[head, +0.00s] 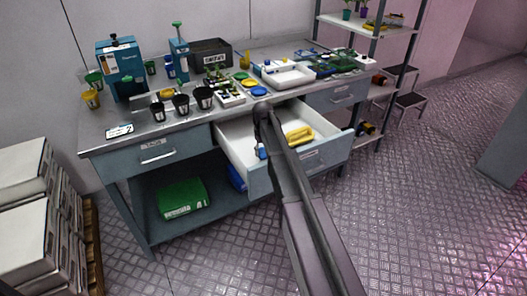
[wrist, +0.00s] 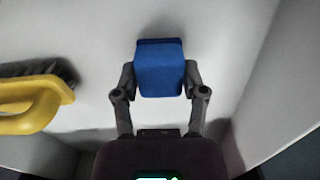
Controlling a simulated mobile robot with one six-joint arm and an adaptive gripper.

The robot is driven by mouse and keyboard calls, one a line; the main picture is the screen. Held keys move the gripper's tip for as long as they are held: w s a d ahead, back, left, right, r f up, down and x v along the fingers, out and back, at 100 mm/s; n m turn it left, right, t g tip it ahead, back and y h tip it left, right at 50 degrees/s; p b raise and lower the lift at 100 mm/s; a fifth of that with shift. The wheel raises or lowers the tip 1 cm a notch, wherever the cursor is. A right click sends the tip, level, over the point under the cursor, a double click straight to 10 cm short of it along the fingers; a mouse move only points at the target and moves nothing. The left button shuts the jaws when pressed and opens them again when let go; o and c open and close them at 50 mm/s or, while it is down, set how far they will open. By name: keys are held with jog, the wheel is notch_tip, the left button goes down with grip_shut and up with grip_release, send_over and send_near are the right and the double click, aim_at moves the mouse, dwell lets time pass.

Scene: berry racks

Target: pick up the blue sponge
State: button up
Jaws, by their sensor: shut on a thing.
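The blue sponge (wrist: 160,68) is a small block in the wrist view, held between the two fingers of my gripper (wrist: 160,77). A finger presses on each of its sides. Pale drawer floor shows around it; whether it touches the floor or is lifted, I cannot tell. In the head view my arm reaches into the open drawer (head: 236,143) of the workbench. A small blue patch there (head: 262,152), just left of the arm, seems to be the sponge. My fingers are mostly hidden in that view.
A brush with a yellow handle (wrist: 30,112) lies left of the sponge in the wrist view; it shows yellow in the drawer (head: 299,136). Drawer walls stand close around. The bench top (head: 140,121) above holds cups, trays and tools. A green box (head: 182,197) sits below.

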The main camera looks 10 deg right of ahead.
aim_at(263, 150)
jog(key=shift+r+p, duration=3.6)
jog(key=shift+r, duration=0.35)
jog(key=shift+o, duration=1.2)
jog(key=c, duration=0.4)
notch_tip(263, 150, up, 23)
jog(key=p, duration=2.3)
jog(key=shift+r, duration=0.2)
jog(key=shift+c, duration=0.2)
jog(key=shift+s+d, duration=0.1)
jog(key=shift+s, duration=0.05)
